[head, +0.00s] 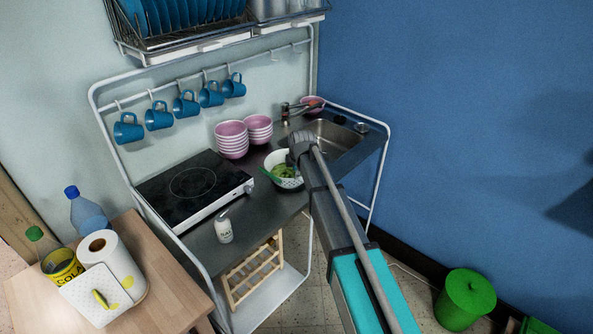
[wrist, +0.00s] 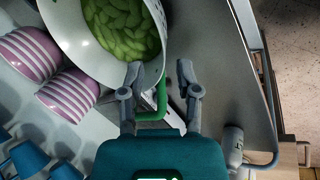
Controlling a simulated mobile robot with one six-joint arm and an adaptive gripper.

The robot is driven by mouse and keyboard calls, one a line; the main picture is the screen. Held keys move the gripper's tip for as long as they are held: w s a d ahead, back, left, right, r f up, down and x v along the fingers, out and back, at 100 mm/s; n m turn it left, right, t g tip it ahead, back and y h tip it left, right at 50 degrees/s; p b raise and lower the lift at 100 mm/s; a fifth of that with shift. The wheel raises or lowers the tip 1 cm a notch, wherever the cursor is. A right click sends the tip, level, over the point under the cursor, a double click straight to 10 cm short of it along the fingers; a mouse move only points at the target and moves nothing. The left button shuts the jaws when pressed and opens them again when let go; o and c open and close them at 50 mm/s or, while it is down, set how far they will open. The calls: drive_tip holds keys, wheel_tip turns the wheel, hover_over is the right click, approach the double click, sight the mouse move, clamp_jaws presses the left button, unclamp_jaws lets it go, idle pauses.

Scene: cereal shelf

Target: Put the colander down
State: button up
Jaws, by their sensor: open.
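The colander (head: 291,183) is white with small holes and holds green leafy or pod-like food. In the head view it is on the dark counter, left of the sink, partly hidden by my arm. In the wrist view the colander (wrist: 72,30) fills the upper left, with a green handle (wrist: 161,100) extending down from its rim. My gripper (wrist: 159,76) is open, its two fingers on either side of this handle, apart from each other. I cannot tell whether a finger touches it. In the head view my fingers are hidden.
Pink bowl stacks (head: 231,140) stand close behind the colander. A black hotplate (head: 190,187) is left, and a salt shaker (head: 223,228) stands near the counter's front. The sink (head: 335,140) is right. Blue mugs (head: 186,103) hang above. Some counter (head: 265,215) in front is bare.

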drive_tip(key=shift+p+v, duration=2.05)
drive_tip(key=shift+v, duration=0.5)
drive_tip(key=s+d+m+g, duration=0.2)
drive_tip(key=s+d+m, duration=0.8)
drive_tip(key=s+d, duration=0.2)
drive_tip(key=s+d+f+m+g+h, duration=0.1)
drive_tip(key=s+d+m+g, duration=0.1)
drive_tip(key=s+d+m, duration=0.9)
drive_tip(key=s, duration=0.6)
drive_tip(key=shift+s+d+f, duration=0.2)
drive_tip(key=shift+d+f, duration=0.05)
drive_tip(key=shift+d, duration=0.15)
drive_tip(key=shift+f, duration=0.1)
drive_tip(key=shift+f+b, duration=1.65)
drive_tip(key=shift+b, duration=0.1)
